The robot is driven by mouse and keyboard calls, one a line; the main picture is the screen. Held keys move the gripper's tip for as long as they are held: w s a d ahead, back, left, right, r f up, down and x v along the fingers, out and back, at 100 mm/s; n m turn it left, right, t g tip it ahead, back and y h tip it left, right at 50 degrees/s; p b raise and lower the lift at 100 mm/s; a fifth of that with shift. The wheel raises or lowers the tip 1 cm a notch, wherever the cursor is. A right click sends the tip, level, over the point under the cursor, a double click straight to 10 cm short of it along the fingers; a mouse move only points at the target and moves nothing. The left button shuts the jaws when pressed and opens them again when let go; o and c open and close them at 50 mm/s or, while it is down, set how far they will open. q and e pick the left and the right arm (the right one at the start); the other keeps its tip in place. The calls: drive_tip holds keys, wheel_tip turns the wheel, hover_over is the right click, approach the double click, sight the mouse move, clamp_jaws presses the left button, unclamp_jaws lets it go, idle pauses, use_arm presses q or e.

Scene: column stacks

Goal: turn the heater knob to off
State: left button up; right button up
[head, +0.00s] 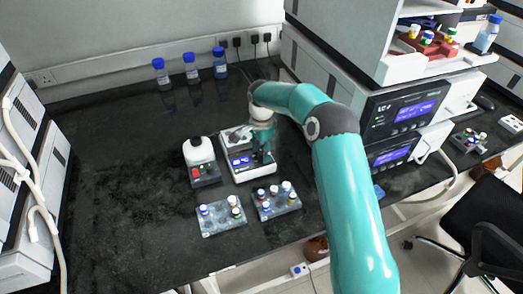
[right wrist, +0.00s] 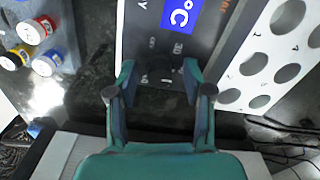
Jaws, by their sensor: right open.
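The heater (head: 248,170) is a small white block with a dark front panel and a lit blue display, on the black bench in the head view. In the right wrist view its dark panel (right wrist: 175,40) shows part of the display with "°C" and small white dial numbers. The knob is dark on dark below these numbers and hard to make out; I cannot tell which way it points. My right gripper (right wrist: 158,92) is open, its two teal fingers spread on either side of the dial area. In the head view the right gripper (head: 263,152) is over the heater's right front. My left gripper is not seen.
Two vial racks (head: 222,228) (head: 290,207) sit in front. Blue-capped bottles (head: 190,72) stand at the back wall. Stacked instruments (head: 400,108) are on the right. The bench's left part is clear.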

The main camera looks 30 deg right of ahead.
drive_tip(key=shift+c, duration=0.4)
clamp_jaws()
